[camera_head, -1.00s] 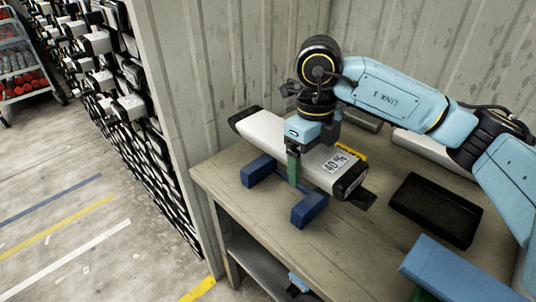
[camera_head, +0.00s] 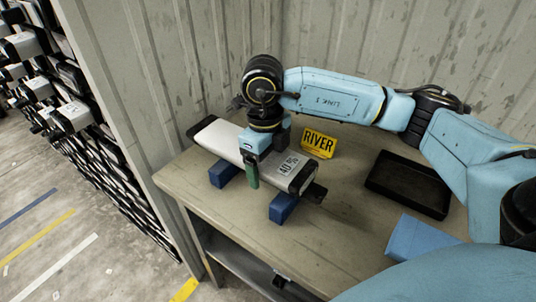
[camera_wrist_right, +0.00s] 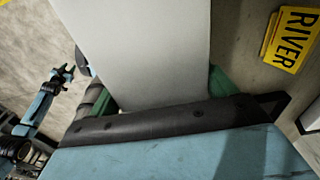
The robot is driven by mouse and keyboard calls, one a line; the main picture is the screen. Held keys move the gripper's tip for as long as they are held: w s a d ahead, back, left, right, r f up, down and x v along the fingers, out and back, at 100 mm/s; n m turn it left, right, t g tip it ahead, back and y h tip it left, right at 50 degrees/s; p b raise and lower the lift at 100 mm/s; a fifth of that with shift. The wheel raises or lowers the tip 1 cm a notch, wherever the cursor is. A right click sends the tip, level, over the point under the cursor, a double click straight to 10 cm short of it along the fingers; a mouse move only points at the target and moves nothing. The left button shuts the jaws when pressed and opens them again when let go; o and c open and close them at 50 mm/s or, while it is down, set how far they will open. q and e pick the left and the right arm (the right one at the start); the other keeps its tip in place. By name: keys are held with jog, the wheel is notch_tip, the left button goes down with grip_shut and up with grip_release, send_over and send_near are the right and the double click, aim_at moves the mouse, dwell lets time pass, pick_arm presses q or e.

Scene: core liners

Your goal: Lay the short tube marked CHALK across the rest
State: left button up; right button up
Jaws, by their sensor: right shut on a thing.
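My right gripper (camera_head: 252,168) is shut on a white tube (camera_head: 225,138) with black end caps. In the right wrist view, the tube (camera_wrist_right: 140,50) fills the gap between its green fingers. A label near the tube's near end shows small dark characters; I cannot read CHALK on it. The tube lies across the line of the blue rest, over its left block (camera_head: 223,174) and its right block (camera_head: 283,208). I cannot tell whether it touches both. My left gripper (camera_wrist_right: 62,74) shows small at the left of the wrist view, away from the tube.
A yellow RIVER sign (camera_head: 318,142) stands behind the tube. A black open tray (camera_head: 408,185) and a blue block (camera_head: 420,238) are to the right on the table (camera_head: 345,215). A corrugated wall closes the back. Racked tubes (camera_head: 75,115) stand at the left.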

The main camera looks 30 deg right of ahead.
jog(key=shift+f, duration=1.15)
jog(key=shift+w+f+b, duration=0.1)
jog(key=shift+f+b, duration=0.15)
jog(key=shift+b, duration=0.05)
jog(key=o, duration=1.8)
jog(key=r, duration=0.6)
jog(key=r+p, duration=0.1)
jog(key=r, duration=0.5)
jog(key=shift+w+a+r, duration=0.15)
jog(key=shift+w+r, duration=0.05)
